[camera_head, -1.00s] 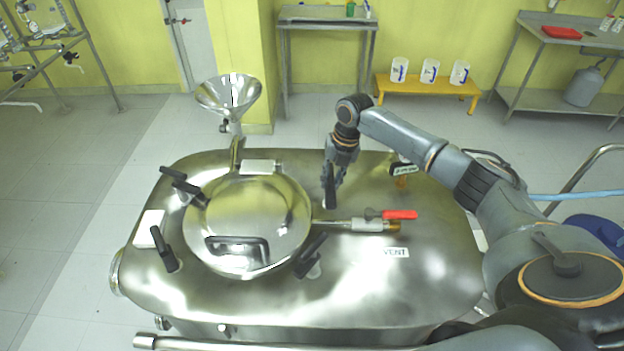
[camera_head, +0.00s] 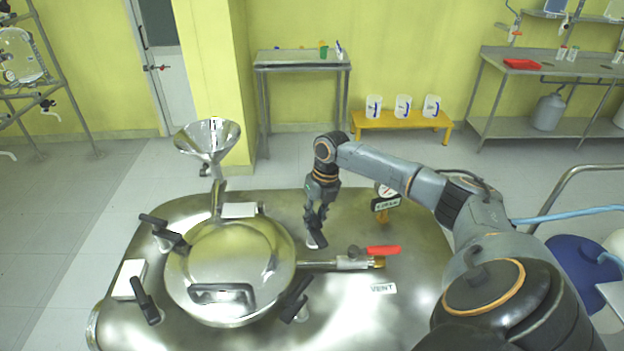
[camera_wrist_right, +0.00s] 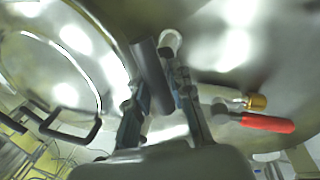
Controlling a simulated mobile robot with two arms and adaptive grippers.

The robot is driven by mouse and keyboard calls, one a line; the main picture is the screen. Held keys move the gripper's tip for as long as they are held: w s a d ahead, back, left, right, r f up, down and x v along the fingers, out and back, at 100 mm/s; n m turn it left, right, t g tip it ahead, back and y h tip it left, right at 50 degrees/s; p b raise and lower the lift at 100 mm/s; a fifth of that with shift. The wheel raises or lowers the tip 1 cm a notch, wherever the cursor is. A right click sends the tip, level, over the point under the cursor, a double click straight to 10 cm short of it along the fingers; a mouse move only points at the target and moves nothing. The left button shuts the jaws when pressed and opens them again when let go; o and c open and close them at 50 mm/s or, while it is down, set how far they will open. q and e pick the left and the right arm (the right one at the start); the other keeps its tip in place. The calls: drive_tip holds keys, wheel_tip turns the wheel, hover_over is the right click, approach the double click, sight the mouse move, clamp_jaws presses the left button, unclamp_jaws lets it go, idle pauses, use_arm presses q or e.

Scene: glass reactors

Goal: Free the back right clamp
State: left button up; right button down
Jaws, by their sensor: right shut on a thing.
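The back right clamp (camera_head: 317,241) is a black handle on the steel vessel, just beyond the right edge of the round lid (camera_head: 225,255). My right gripper (camera_head: 316,222) reaches down onto it from above and is shut on its handle. In the right wrist view, the dark handle (camera_wrist_right: 151,75) lies between the two fingers (camera_wrist_right: 160,100), with its upper end sticking out past them. The clamp's foot is mostly hidden by the gripper in the head view. My left gripper is in neither current view.
The other black clamps stand at the lid's back left (camera_head: 165,232), front left (camera_head: 145,301) and front right (camera_head: 296,299). A valve with a red lever (camera_head: 383,251) lies just right of the gripper. A steel funnel (camera_head: 208,136) rises behind the lid.

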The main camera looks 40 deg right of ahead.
drive_tip(key=shift+w+r, duration=0.1)
drive_tip(key=c, duration=1.2)
unclamp_jaws()
drive_tip(key=shift+o, duration=0.2)
wheel_tip(320, 180, up, 12)
drive_tip(key=d, duration=0.2)
drive_tip(key=shift+s, duration=0.45)
drive_tip(key=shift+f, duration=0.2)
